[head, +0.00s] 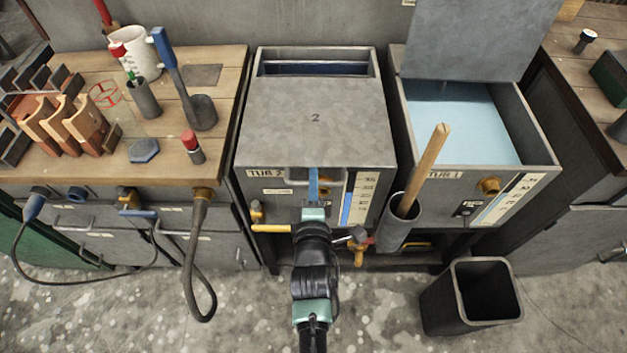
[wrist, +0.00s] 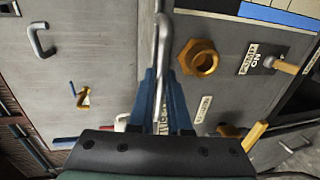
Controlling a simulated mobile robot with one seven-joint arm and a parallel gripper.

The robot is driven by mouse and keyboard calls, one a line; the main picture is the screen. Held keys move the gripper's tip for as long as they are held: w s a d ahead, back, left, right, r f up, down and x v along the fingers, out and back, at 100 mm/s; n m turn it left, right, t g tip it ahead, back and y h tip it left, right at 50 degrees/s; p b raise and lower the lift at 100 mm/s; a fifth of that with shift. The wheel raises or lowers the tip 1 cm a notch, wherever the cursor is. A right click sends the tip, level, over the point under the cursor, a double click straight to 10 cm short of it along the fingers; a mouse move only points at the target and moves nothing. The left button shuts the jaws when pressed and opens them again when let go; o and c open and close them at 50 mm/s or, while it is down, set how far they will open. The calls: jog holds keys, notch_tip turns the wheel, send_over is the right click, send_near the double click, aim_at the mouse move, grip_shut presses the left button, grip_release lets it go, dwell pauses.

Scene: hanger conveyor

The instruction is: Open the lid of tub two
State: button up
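Tub two (head: 280,184) is the grey middle tub, labelled TUB 2. Its grey lid (head: 315,115), marked 2, lies over the front and middle of the tub. A gap at the back shows a dark blue inside. The lid's metal handle (head: 325,174) is at the front edge. My gripper (head: 313,178) is at this handle, its blue fingers pointing at the tub. In the wrist view, the handle (wrist: 163,45) runs as a bar between the close-set fingertips (wrist: 162,75). The fingers look shut on it, but the exact contact is partly hidden.
Tub one (head: 535,145) stands to the right with its lid (head: 480,35) raised and light blue inside. A holder (head: 398,225) with a wooden stick and a yellow-handled valve (head: 270,228) are near my arm. A dark bin (head: 470,305) stands on the floor. A cluttered bench (head: 115,165) is left.

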grip_shut()
dwell(1.0)
jog(key=shift+r, duration=0.1)
